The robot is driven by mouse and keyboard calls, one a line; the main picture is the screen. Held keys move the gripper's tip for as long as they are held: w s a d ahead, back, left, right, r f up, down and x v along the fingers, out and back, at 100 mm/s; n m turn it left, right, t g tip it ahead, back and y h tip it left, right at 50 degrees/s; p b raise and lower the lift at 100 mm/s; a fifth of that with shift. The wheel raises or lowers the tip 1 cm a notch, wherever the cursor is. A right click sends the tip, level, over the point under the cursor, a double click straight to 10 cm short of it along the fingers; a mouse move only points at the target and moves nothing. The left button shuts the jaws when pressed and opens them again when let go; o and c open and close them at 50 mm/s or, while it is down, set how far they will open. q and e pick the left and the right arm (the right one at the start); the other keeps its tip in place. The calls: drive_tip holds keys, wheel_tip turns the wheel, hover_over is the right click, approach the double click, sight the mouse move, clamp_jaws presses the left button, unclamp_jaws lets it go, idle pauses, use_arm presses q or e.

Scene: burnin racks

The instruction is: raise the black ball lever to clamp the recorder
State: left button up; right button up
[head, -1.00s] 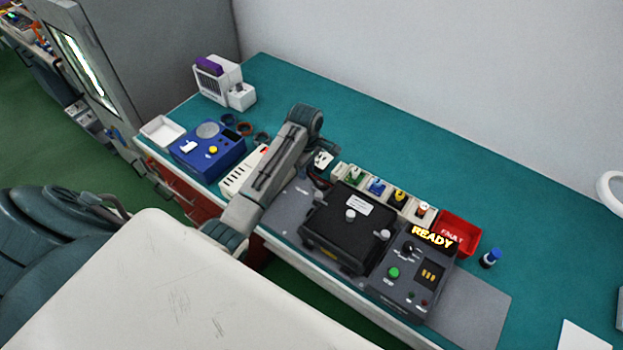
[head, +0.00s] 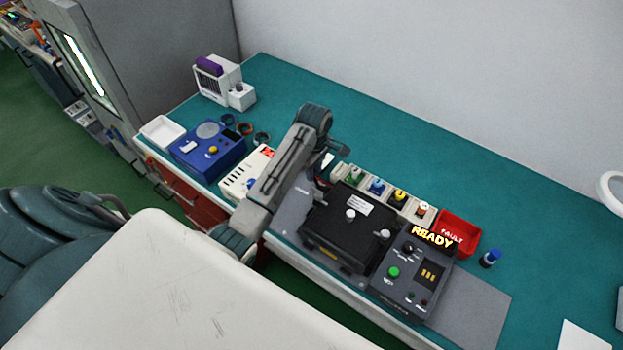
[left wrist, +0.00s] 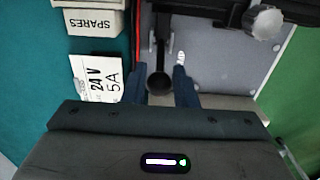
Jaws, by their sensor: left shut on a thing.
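The recorder, a black box (head: 347,232) with grey knobs, sits on the grey plate on the bench in the head view. Its dark edge and a grey knob (left wrist: 263,22) show at the upper right of the left wrist view. The black ball (left wrist: 159,85) of the lever is between the dark blue fingers of my left gripper (left wrist: 160,78), which is shut on it. The lever's stem runs up the picture from the ball, beside the recorder. In the head view my left arm hides the ball and most of the gripper. My right gripper is not in view.
A control box with a lit READY sign (head: 432,237) stands right of the recorder. Behind it are several small bins and a red FAULT tray (head: 460,232). A SPARES bin (left wrist: 92,22) and a 24 V 5A card (left wrist: 95,80) lie beside the left gripper.

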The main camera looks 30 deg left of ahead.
use_arm(q)
drive_tip(key=shift+s+d, duration=0.1)
drive_tip(key=shift+d, duration=1.2)
clamp_jaws()
drive_tip(key=shift+c, duration=0.4)
unclamp_jaws()
drive_tip(key=o, duration=0.8)
drive_tip(key=shift+a+r, duration=0.1)
